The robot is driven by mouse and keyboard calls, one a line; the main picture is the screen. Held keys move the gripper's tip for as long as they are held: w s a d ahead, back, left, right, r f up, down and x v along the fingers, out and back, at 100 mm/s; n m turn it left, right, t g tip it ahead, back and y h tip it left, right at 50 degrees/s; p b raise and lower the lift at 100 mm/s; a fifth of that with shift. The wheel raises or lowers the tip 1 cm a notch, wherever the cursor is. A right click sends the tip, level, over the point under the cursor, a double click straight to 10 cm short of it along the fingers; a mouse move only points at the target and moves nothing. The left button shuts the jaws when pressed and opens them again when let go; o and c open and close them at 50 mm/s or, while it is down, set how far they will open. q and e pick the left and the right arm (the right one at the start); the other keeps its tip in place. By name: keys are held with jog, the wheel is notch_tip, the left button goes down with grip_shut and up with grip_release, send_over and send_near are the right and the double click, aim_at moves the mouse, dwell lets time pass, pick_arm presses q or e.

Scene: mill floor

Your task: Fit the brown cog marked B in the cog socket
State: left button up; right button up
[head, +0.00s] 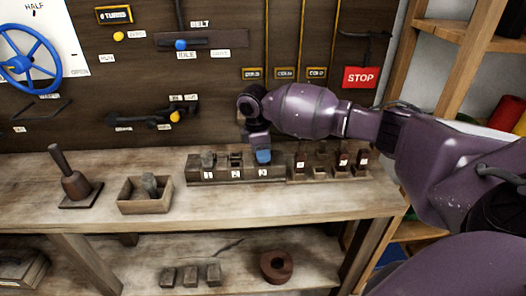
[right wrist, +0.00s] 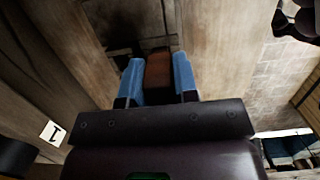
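My right gripper (head: 263,157) has blue fingertips and points down over the right end of a dark block rack (head: 194,170) on the bench. In the right wrist view the two blue fingers (right wrist: 158,80) close on both sides of a brown cog (right wrist: 158,68). No letter shows on it, and the fingers hide it in the head view. I cannot tell whether it touches the rack. The rack has white number labels, and grey pieces stand at its left and middle places. Brown marked pieces (head: 300,161) stand in the holder (head: 330,178) to the right. My left gripper is not in view.
A wooden box (head: 145,208) with a grey piece and a dark lever stand (head: 78,187) are on the bench at left. A panel with levers and a blue wheel (head: 30,62) rises behind. The lower shelf holds grey blocks (head: 190,276) and a brown ring (head: 277,266).

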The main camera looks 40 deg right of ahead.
jog(key=o, duration=0.5)
jog(key=shift+c, duration=0.2)
jog(key=shift+r, duration=0.55)
jog(key=r, duration=0.2)
jog(key=r+p, duration=0.1)
jog(key=r, duration=0.2)
jog(key=a+r, duration=0.1)
jog(key=r, duration=0.2)
jog(key=shift+w+r, duration=0.1)
jog(key=shift+w, duration=0.25)
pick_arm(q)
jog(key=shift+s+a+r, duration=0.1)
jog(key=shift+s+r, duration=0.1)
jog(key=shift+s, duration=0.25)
pick_arm(e)
jog(key=shift+a+r, duration=0.15)
jog(key=shift+r, duration=0.55)
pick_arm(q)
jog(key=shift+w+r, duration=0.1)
